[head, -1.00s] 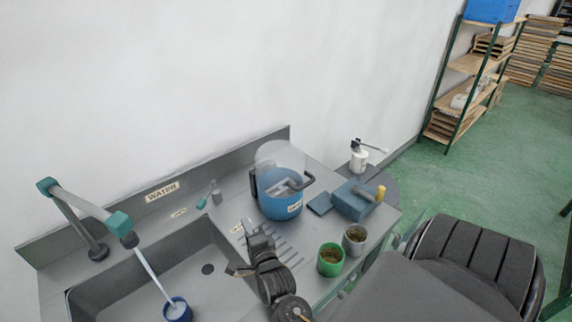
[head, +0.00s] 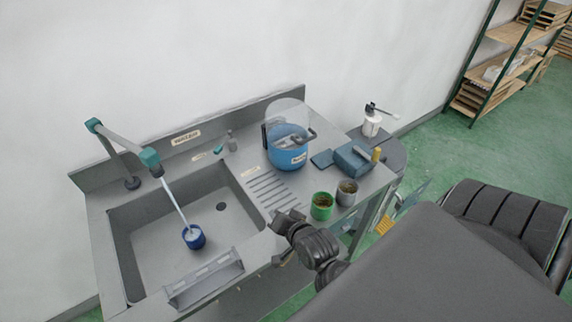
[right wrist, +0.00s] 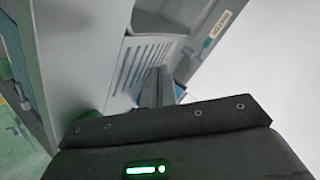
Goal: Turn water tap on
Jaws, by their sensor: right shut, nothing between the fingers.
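The water tap (head: 150,158) is a grey swing arm with teal joints, mounted behind the sink. A thin pale stream (head: 175,201) runs from its end down into a blue cup (head: 194,238) standing in the sink. A small lever (head: 230,142) with a teal part beside it stands on the rear ledge near the WATER label (head: 186,138). My right gripper (head: 280,218) is at the front of the drainboard, right of the sink and apart from tap and lever. In the right wrist view its fingers (right wrist: 158,86) are together and empty. My left gripper is not in view.
A blue pot (head: 288,157) with a clear upper part stands on the drainboard (head: 268,190). A green cup (head: 321,206), a grey cup (head: 347,193) and a blue box (head: 353,160) stand to the right. A grey rack (head: 205,280) sits at the sink's front edge.

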